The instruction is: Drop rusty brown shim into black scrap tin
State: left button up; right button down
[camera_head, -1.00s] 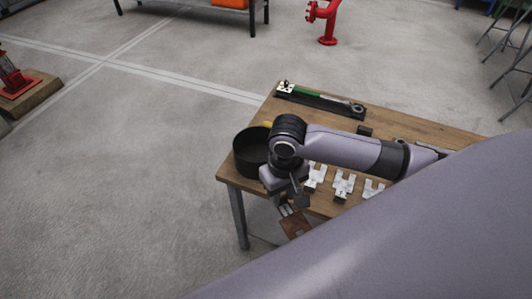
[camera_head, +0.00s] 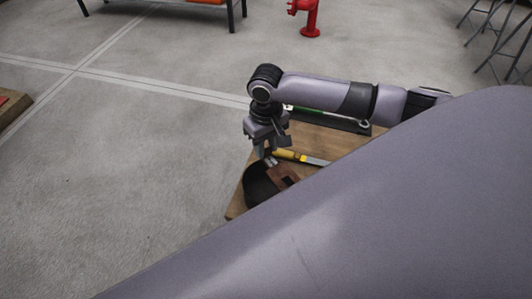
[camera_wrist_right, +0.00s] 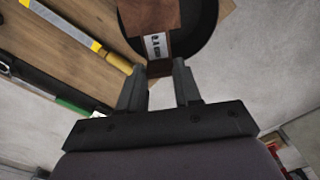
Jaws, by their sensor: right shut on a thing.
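The rusty brown shim (camera_head: 283,177) is held by my right gripper (camera_head: 269,160), whose fingers point down at the table's left end. The black scrap tin (camera_head: 261,188) is right below, and the shim overlaps its opening in the head view. In the right wrist view the shim (camera_wrist_right: 150,14) lies beyond the fingertips (camera_wrist_right: 160,75), with a pale marked label near them, in front of the round tin (camera_wrist_right: 207,28). I cannot tell the exact height of the shim over the tin. My left gripper is not in view.
The wooden table (camera_head: 318,143) also holds a yellow-handled tool (camera_head: 297,157) close to the tin and a dark tray with a green item (camera_head: 310,111) at the back. A large mauve part of mine hides the table's front. Open floor lies to the left.

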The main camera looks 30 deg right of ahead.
aim_at(266, 156)
notch_tip(266, 156, down, 4)
jog(key=b, duration=0.3)
jog(key=shift+f, duration=0.2)
jog(key=shift+f+b, duration=0.3)
jog(key=shift+b, duration=0.2)
jog(key=c, duration=0.7)
grip_release()
jog(key=shift+r+p, duration=0.3)
jog(key=shift+r, duration=3.35)
